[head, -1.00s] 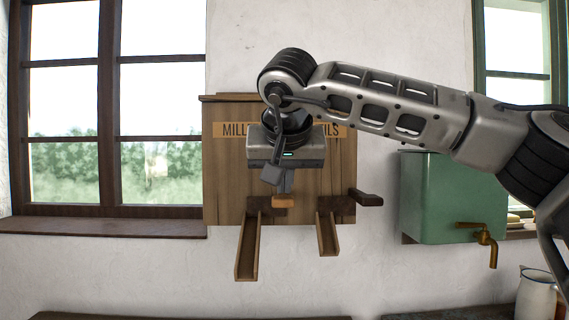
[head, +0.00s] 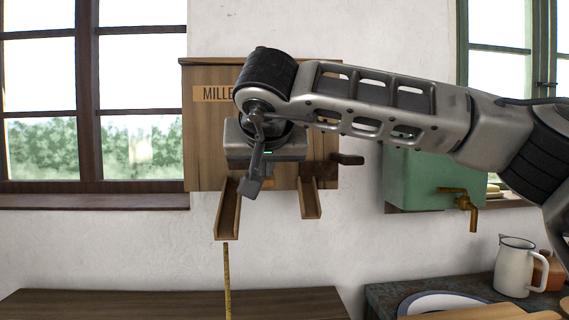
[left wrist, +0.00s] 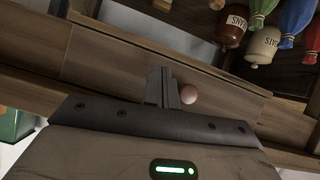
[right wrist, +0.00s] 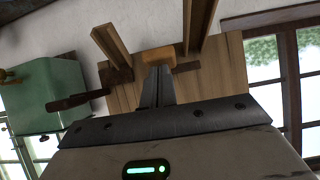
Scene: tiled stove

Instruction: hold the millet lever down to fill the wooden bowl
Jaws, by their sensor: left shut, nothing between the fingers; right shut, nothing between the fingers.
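The wooden dispenser (head: 205,135) hangs on the wall, its label partly covered, starting "MILLE". A thin yellowish stream of grain (head: 227,280) falls from its left chute (head: 229,212). My right gripper (right wrist: 158,75) is shut and empty in front of the dispenser. In the head view my wrist hides that lever. My left gripper (left wrist: 162,90) is shut and empty, outside the head view. The wooden bowl is not in view; the stream runs off the bottom edge.
The right chute (head: 310,200) and dark lever (head: 347,159) are beside my right gripper. A green tank (head: 425,178) with a brass tap is to the right. A white jug (head: 514,268) stands below. A round brownish thing (left wrist: 188,95) is by my left gripper.

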